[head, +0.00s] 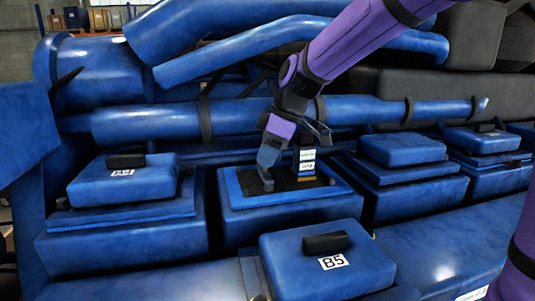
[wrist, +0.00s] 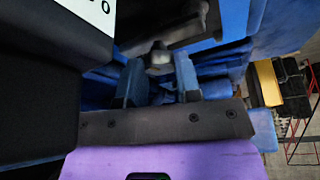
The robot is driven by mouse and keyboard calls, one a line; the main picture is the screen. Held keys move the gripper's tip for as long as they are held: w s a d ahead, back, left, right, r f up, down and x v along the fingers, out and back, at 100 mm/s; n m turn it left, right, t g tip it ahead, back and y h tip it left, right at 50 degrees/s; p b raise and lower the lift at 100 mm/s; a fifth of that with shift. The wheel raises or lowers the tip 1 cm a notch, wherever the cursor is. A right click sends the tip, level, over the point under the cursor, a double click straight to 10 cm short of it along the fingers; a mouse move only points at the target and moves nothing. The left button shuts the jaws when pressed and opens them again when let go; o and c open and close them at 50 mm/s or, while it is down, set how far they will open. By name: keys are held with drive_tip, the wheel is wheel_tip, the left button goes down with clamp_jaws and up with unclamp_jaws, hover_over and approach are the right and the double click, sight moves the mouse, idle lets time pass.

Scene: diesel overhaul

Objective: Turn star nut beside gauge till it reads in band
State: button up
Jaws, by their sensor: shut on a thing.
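My gripper (head: 268,160) reaches down into the open-topped blue housing (head: 232,187) in the middle of the head view. Its fingers are shut on the star nut, whose greyish top shows between the fingertips in the wrist view (wrist: 159,58). In the head view the fingers hide most of the nut. The gauge (head: 307,160) is a dark upright block just right of my gripper, with white, blue and yellow bands on its face. In the wrist view a large dark block with a white label (wrist: 92,12), likely the gauge, fills the upper left. Its reading is too small to tell.
A blue cover marked B5 (head: 290,265) lies in front of the housing. Closed blue covers stand to the left (head: 120,185) and right (head: 400,150). A long blue pipe (head: 240,118) runs close behind my gripper.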

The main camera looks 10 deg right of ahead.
idle(0.5)
drive_tip(key=o, duration=0.9)
drive_tip(key=v, duration=1)
drive_tip(key=shift+d+r, duration=0.15)
drive_tip(key=shift+r, duration=0.25)
drive_tip(key=s+d+f+m+t+h, duration=0.1)
drive_tip(key=s+d+m, duration=0.3)
drive_tip(key=s, duration=0.4)
drive_tip(key=s+d+f+m+t+h, duration=0.1)
drive_tip(key=s+d+f+m+h, duration=0.1)
drive_tip(key=s+m, duration=0.3)
drive_tip(key=s+d+f+m+t+h, duration=0.1)
drive_tip(key=s+d+f+m, duration=0.3)
drive_tip(key=s, duration=0.6)
drive_tip(key=shift+s+d+m+t, duration=0.2)
drive_tip(key=shift+d+m, duration=0.1)
drive_tip(key=shift+d, duration=0.1)
drive_tip(key=shift+s+d+m+t, duration=0.1)
drive_tip(key=shift+d+m+t, duration=0.15)
drive_tip(key=shift+d, duration=0.2)
